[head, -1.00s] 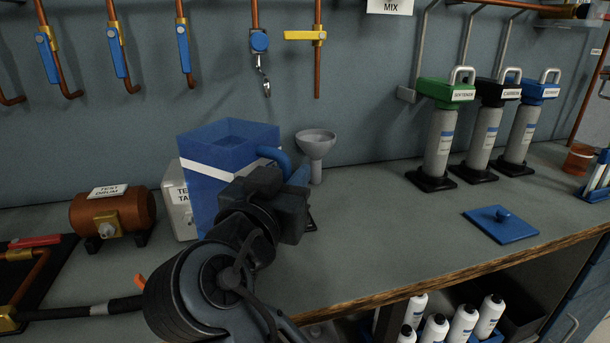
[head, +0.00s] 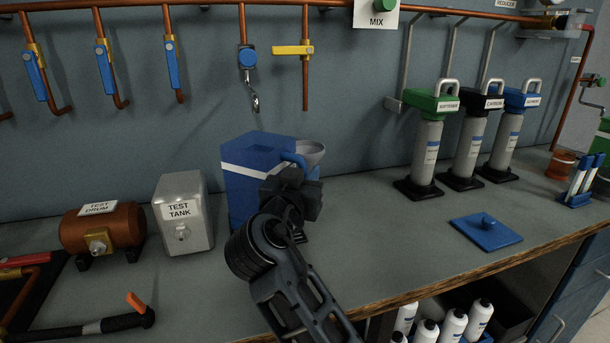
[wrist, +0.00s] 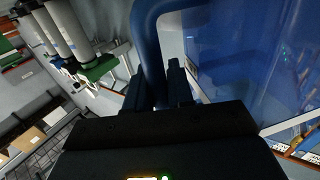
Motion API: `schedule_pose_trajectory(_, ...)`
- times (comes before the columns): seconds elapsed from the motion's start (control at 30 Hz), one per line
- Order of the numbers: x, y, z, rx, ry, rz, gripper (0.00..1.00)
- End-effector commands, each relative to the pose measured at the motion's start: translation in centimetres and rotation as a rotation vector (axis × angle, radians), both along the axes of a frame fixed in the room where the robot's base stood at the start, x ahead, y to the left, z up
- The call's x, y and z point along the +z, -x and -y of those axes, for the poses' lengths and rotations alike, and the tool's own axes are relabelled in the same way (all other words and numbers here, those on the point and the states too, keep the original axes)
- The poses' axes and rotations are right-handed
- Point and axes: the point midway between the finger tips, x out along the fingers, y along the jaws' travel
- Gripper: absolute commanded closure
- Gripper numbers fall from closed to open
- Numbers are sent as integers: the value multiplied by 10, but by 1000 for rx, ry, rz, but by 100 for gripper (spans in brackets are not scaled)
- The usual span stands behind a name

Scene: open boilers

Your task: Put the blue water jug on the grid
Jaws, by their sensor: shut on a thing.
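The blue water jug (head: 247,190), with a white band, is upright over the bench, right of the test tank. Whether its base touches the bench is hard to tell. My gripper (head: 291,172) is shut on its blue handle, on the jug's right side. In the wrist view the handle (wrist: 148,35) runs down between the fingers of my gripper (wrist: 162,90), beside the clear blue jug wall (wrist: 235,60). I cannot make out the grid clearly; a dark edge shows on the bench behind my wrist, mostly hidden.
A grey funnel (head: 312,153) stands close behind the jug, partly hidden. The test tank (head: 182,222) and copper test drum (head: 102,230) are left. Three cartridges (head: 428,150) and a blue lid (head: 486,229) are right. Bench between is clear. Pipes and valves hang above.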

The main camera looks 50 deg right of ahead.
Motion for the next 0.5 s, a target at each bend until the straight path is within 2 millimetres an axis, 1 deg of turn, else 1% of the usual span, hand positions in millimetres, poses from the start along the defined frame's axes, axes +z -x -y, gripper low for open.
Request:
schedule_pose_trajectory(0.23,-1,0,0,1,1,1,100)
schedule_pose_trajectory(0.4,-5,0,0,0,1,1,100)
schedule_pose_trajectory(0.43,-5,0,0,0,1,1,77)
schedule_pose_trajectory(0.5,-4,0,0,0,1,0,70)
